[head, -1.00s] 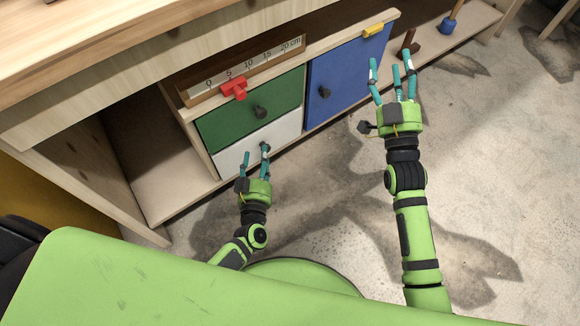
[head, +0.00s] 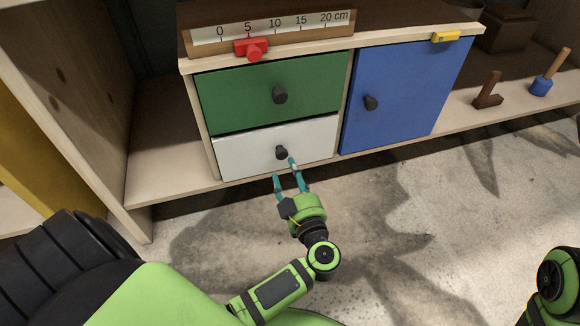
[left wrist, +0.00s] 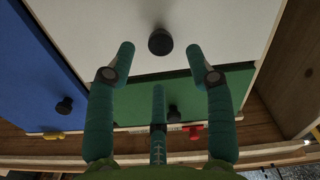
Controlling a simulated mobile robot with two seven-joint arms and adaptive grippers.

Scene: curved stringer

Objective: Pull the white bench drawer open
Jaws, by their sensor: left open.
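The white drawer (head: 240,155) is below a green drawer (head: 240,98) in the bench, its front looking flush. Its dark round knob (head: 281,153) is near the middle of the front. My left gripper (head: 284,167) is open just in front of and below this knob. In the left wrist view, the white drawer (left wrist: 225,25) is at the top, and the knob (left wrist: 160,42) shows between the spread fingertips of my left gripper (left wrist: 160,60), with no finger seen closed on it. My right gripper is out of view.
A blue door (head: 405,95) with a dark knob is right of the drawers. A red slider (head: 251,48) sits on a ruler scale above, and a yellow block (head: 446,36) on the ledge. Brown and blue-based objects stand on the right shelf. The floor in front is clear.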

